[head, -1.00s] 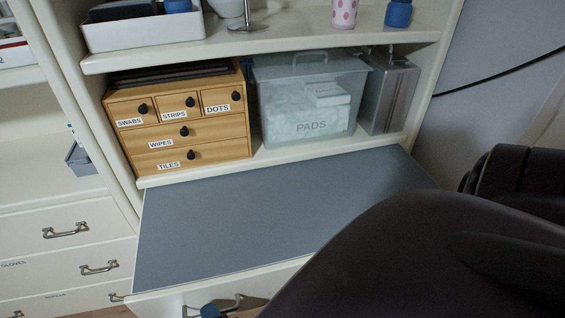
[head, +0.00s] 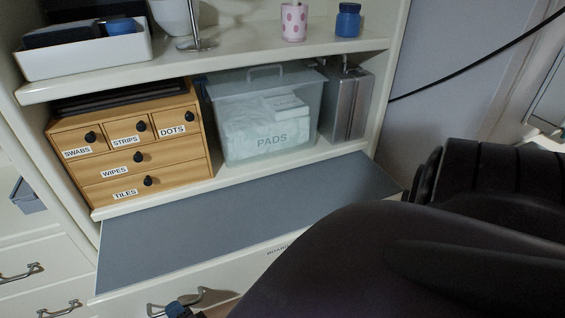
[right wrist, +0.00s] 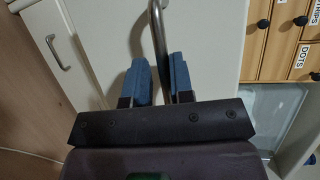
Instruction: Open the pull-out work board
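The pull-out work board (head: 215,223) shows as a grey top sticking out below the shelf bay, with a white front labelled BOARD. Its metal bar handle (head: 204,294) is on that front, near the lower edge of the head view. My right gripper (head: 178,309) is at the handle; only a blue fingertip shows there, and my dark arm hides the right part of the front. In the right wrist view the handle bar (right wrist: 157,28) passes between the blue fingers of my right gripper (right wrist: 157,82), which look closed on it. My left gripper is not in view.
On the shelf above the board stand a wooden drawer box (head: 133,160), a clear PADS bin (head: 265,115) and a metal case (head: 346,103). White drawers (head: 35,270) with handles are at the left. The board top is bare.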

